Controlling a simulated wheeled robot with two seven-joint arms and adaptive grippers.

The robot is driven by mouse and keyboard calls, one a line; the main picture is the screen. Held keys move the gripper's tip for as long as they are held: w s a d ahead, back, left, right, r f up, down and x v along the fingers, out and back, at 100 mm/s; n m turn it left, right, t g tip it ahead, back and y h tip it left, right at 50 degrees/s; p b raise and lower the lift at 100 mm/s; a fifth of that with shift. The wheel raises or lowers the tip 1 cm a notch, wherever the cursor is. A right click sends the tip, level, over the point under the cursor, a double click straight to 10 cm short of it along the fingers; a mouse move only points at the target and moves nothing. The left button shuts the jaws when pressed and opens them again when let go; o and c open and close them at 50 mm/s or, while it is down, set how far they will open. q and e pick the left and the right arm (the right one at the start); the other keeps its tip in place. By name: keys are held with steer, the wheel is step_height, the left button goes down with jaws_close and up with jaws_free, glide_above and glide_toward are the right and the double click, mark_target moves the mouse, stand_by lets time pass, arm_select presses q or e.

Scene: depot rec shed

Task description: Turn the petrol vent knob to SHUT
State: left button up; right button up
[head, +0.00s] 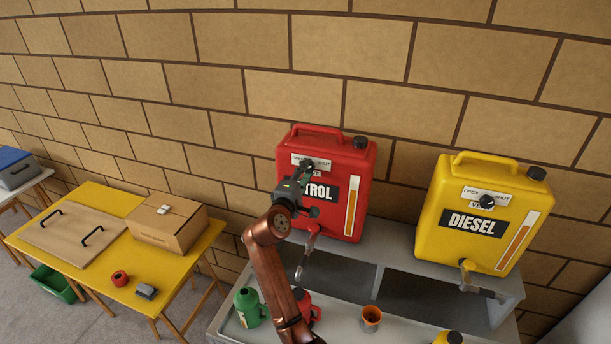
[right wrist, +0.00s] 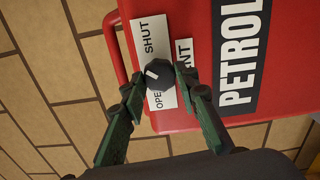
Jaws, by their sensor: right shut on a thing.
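The red petrol can (head: 328,215) stands on the grey bench against the wall. Its black vent knob (right wrist: 159,74) sits on a white label between OPEN and SHUT in the right wrist view. The knob's white mark points left and slightly up there, between the two words. My right gripper (right wrist: 166,88) has a finger on either side of the knob and is shut on it. In the head view the right gripper (head: 305,174) is in front of the can's label and hides part of the PETROL lettering. My left gripper is not in view.
A yellow diesel can (head: 475,247) with its own vent knob (head: 487,201) stands to the right. Below are a green jug (head: 248,308) and an orange cup (head: 371,318). A yellow table (head: 98,199) with a cardboard box (head: 167,221) is at left.

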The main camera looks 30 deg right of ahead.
steer(key=shift+m+b, duration=0.3)
steer(key=shift+m, duration=0.3)
steer(key=o, duration=1.1)
steer(key=shift+o, duration=0.2)
steer(key=v, duration=0.7)
steer(key=shift+s+a, duration=0.15)
steer(key=shift+a, duration=0.05)
